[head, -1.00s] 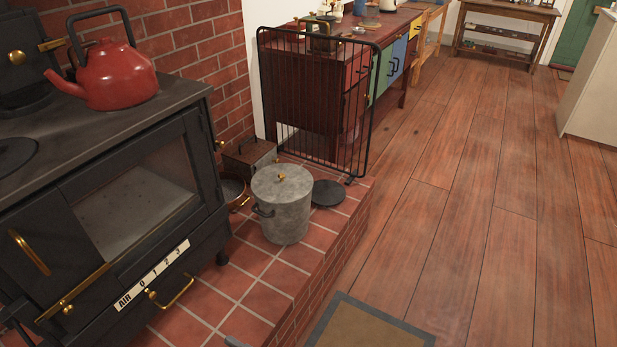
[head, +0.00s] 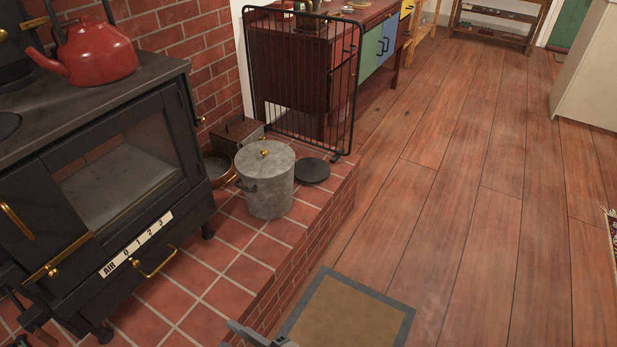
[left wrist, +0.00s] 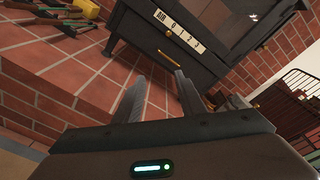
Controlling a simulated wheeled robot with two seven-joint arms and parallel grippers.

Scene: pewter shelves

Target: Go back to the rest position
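My left gripper (head: 258,338) shows only in part at the bottom edge of the head view, over the front of the brick hearth. In the left wrist view, the left gripper (left wrist: 160,76) has its two grey fingers apart, with only hearth and stove behind the gap. It is open and holds nothing. My right gripper is in neither view.
A black stove (head: 110,190) with a red kettle (head: 95,52) stands on the tiled hearth (head: 205,285). A grey lidded pot (head: 266,185) and a black fireguard (head: 300,75) are behind. A brown mat (head: 345,315) lies on the open wooden floor (head: 460,220).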

